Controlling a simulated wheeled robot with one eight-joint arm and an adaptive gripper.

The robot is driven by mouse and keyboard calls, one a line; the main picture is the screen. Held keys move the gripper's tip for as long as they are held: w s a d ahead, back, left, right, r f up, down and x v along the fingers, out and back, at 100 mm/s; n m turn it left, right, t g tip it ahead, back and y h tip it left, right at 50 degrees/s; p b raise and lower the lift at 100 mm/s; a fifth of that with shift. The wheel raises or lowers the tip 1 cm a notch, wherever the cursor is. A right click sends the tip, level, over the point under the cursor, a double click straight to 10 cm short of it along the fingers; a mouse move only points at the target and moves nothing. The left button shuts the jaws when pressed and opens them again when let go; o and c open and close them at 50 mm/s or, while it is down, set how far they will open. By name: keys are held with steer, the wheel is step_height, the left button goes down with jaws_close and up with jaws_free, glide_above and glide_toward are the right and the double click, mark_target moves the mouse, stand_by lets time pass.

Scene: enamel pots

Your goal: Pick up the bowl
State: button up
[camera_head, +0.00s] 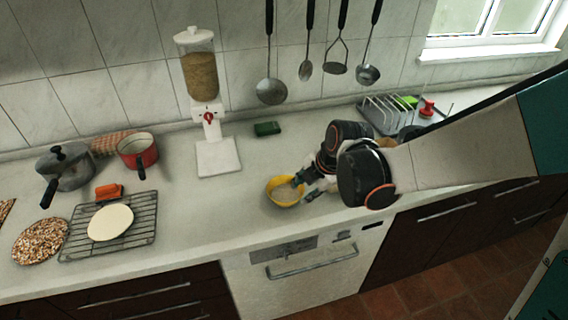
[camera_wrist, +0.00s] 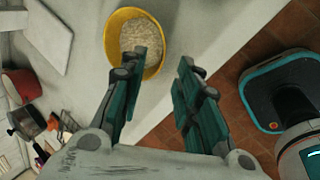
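A yellow bowl (camera_head: 285,191) with pale, grainy contents stands upright on the counter near its front edge, above the white appliance. It also shows at the top of the wrist view (camera_wrist: 121,21), where one finger overlaps its right side. My gripper (camera_head: 306,188) is at the right side of the bowl, low over the counter. In the wrist view my gripper (camera_wrist: 168,62) is open, with a clear gap between the fingers. The left finger lies over the bowl in the picture and the right finger is outside it. I cannot tell whether a finger touches the bowl.
A grain dispenser (camera_head: 203,95) stands behind and left of the bowl. A green sponge (camera_head: 267,129) lies behind it. A red pot (camera_head: 137,151), a grey pot (camera_head: 66,168) and a wire rack (camera_head: 140,226) are at the left. A dish rack (camera_head: 385,115) is at the back right.

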mark_target(285, 194)
steer(key=x, duration=0.3)
steer(key=shift+f+b, duration=0.1)
steer(key=shift+b, duration=0.3)
steer(key=shift+s+b+x, duration=0.2)
steer(key=shift+b+x, duration=1.15)
steer(key=shift+x, duration=1.35)
steer(key=shift+a, duration=0.2)
jaws_close()
